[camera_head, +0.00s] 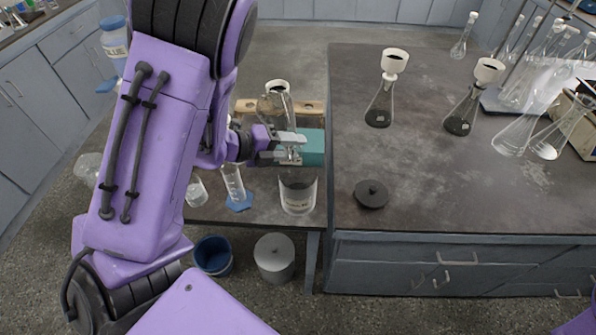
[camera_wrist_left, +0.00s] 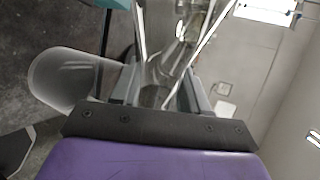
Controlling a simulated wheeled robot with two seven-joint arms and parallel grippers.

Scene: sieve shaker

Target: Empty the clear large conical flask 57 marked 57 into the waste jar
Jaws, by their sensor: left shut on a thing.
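My left gripper (camera_head: 290,150) is shut on a clear glass vessel, apparently the conical flask (camera_head: 281,108), whose upper part shows above the fingers in the head view. Its mark cannot be read. The glass also shows between the fingers in the left wrist view (camera_wrist_left: 172,68). The waste jar (camera_head: 298,197), clear with a pale label and dark contents, stands on the bench just below the gripper. The gripper and a teal block hide part of the flask, and I cannot tell whether liquid is leaving it. My right gripper is out of view.
A graduated cylinder (camera_head: 233,183) with a blue base stands left of the jar. Two flasks with white funnels (camera_head: 380,103) (camera_head: 462,110) and a black lid (camera_head: 371,194) are on the right bench. Large clear flasks (camera_head: 515,135) stand farther right. Bins (camera_head: 274,257) are on the floor.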

